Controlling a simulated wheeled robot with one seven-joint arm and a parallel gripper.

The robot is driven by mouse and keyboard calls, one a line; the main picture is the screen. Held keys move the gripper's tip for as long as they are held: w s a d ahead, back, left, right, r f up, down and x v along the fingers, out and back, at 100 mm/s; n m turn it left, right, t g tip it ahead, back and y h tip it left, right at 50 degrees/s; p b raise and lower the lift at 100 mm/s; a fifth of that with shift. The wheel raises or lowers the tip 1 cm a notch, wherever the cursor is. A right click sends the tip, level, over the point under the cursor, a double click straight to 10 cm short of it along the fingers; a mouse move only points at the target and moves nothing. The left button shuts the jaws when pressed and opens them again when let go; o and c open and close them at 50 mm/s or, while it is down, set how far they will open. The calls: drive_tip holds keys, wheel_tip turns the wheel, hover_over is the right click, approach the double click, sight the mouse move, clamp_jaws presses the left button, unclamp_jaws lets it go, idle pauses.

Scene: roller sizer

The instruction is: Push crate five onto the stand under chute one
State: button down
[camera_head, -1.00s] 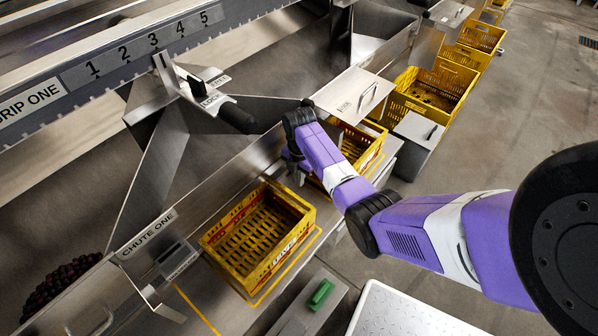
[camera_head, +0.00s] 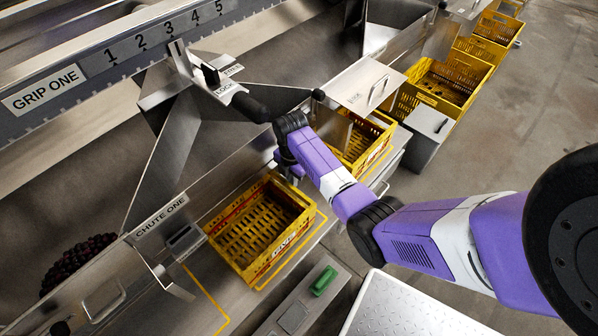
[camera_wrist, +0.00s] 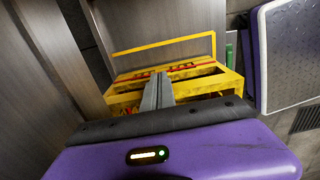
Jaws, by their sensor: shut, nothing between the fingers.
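Crate five (camera_head: 247,262), an open yellow slatted crate with a partly readable front label, sits upright and empty on the bench beside a yellow outline. Chute one, named by its label (camera_head: 161,216), is to its left. A separate yellow line (camera_head: 207,294) marks the metal surface below that chute. My gripper (camera_wrist: 157,92) is shut and empty, its fingers pointing at the near side of crate five (camera_wrist: 207,71) in the wrist view. I cannot tell whether they touch it. In the head view the gripper is mostly hidden behind my arm, at the crate's far right end.
Another yellow crate (camera_head: 373,139) stands behind my arm, with more yellow crates (camera_head: 467,78) beyond. A green button (camera_head: 324,280) is on a metal box in front of the bench. Dark red fruit (camera_head: 75,262) lies left of chute one. Floor is clear at right.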

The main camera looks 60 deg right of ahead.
drive_tip(key=w+a+p, duration=0.2)
drive_tip(key=a+p, duration=0.1)
drive_tip(key=a, duration=1)
drive_tip(key=w+a+p, duration=0.3)
drive_tip(key=a, duration=1)
drive_tip(key=shift+a, duration=0.2)
